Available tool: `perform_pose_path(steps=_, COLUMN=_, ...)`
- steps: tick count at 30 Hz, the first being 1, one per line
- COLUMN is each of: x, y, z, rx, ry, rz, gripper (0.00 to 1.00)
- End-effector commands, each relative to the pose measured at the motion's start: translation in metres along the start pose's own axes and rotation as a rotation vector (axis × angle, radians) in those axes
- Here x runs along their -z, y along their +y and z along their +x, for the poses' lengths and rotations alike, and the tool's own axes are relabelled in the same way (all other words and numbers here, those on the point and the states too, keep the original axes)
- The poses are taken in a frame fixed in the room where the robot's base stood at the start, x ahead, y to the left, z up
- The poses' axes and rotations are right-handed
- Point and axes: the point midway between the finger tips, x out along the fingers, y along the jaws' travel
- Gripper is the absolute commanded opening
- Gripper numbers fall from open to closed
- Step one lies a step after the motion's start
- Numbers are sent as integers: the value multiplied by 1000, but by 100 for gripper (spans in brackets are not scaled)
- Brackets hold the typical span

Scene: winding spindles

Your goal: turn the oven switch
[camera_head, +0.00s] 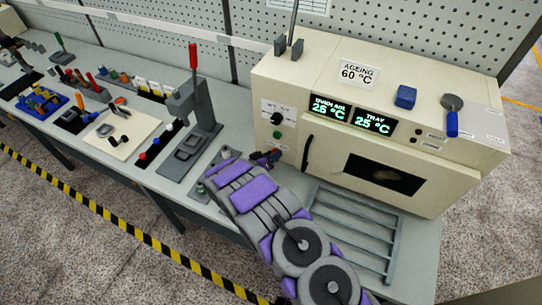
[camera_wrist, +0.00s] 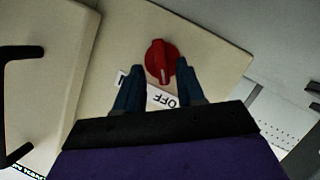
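The cream oven (camera_head: 340,75) stands on the bench at the right, with two displays reading 25 °C. The oven switch is a red knob (camera_wrist: 161,62) in the wrist view, with a white OFF label (camera_wrist: 163,99) that looks upside down. My gripper (camera_wrist: 158,70) is open, with one dark blue finger on each side of the knob's lower part. I cannot tell whether the fingers touch it. In the head view my gripper (camera_head: 268,157) is low in front of the oven's left front, and the red knob is hidden there.
The black door handle (camera_head: 307,153) is just right of my gripper; it also shows in the wrist view (camera_wrist: 12,105). A black dial (camera_head: 277,118) and green button sit above. A metal rack (camera_head: 352,232) lies in front of the oven. A red-handled press (camera_head: 194,105) stands left.

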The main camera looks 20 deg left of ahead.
Motion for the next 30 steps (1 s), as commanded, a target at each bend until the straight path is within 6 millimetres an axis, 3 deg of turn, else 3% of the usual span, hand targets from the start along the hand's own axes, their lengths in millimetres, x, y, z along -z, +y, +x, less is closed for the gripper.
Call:
perform_pose_path(steps=5, x=0, y=-3, z=-1, rx=1, ry=1, rz=-3, gripper=38)
perform_pose_path(steps=17, x=-1, y=0, z=0, rx=3, ry=-1, rz=0, gripper=0)
perform_pose_path(steps=30, x=-2, y=-2, z=1, rx=11, ry=-3, rz=19, gripper=0)
